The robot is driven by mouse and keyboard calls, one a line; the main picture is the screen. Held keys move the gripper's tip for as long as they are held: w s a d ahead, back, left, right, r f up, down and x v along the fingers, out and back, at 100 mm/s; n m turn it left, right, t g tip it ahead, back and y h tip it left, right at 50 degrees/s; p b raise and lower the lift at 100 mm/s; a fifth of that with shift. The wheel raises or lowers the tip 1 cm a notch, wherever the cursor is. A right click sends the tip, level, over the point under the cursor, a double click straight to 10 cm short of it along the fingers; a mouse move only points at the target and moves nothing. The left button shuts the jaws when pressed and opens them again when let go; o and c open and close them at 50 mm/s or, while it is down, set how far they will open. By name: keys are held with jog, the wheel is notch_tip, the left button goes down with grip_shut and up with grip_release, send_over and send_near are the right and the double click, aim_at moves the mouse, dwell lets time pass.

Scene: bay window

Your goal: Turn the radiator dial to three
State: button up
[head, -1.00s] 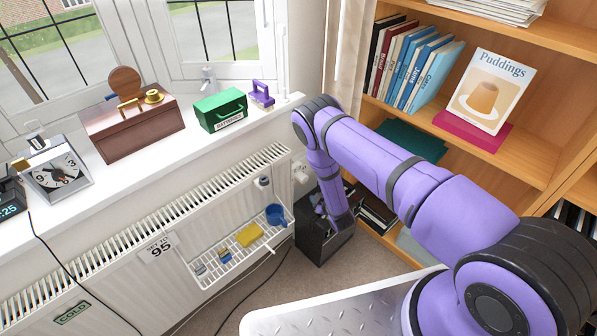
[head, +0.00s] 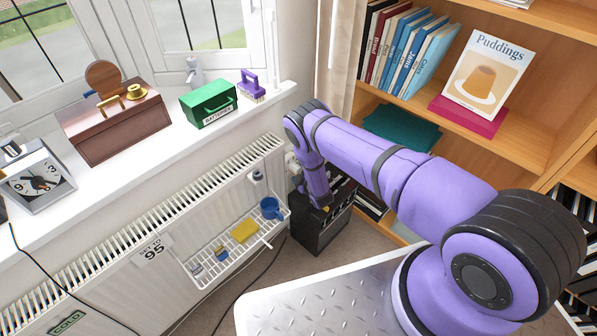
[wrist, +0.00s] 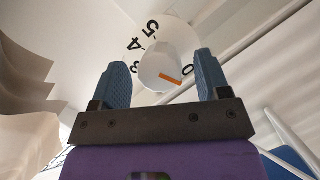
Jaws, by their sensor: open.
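The radiator dial (wrist: 183,37) is a white disc in the wrist view with black figures 3, 4, 5 and 0 showing. Its white centre knob (wrist: 155,65) carries an orange mark (wrist: 171,78) that points right and slightly down, close to the 0. The lower part of the dial is hidden behind my gripper. My gripper (wrist: 160,60) is open, with one blue finger on each side of the knob; I cannot tell whether they touch it. In the head view my arm reaches down by the right end of the radiator (head: 120,245), and my fingers are not clear there.
A wire rack with a blue cup (head: 270,208) and a yellow sponge (head: 244,231) hangs on the radiator. A black crate (head: 318,235) stands beside my lower arm. The bookcase (head: 520,145) is to the right. The windowsill above holds a green box (head: 208,103).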

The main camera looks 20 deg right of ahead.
jog(key=shift+w+a+f, duration=0.1)
jog(key=shift+w, duration=0.5)
jog(key=c, duration=0.9)
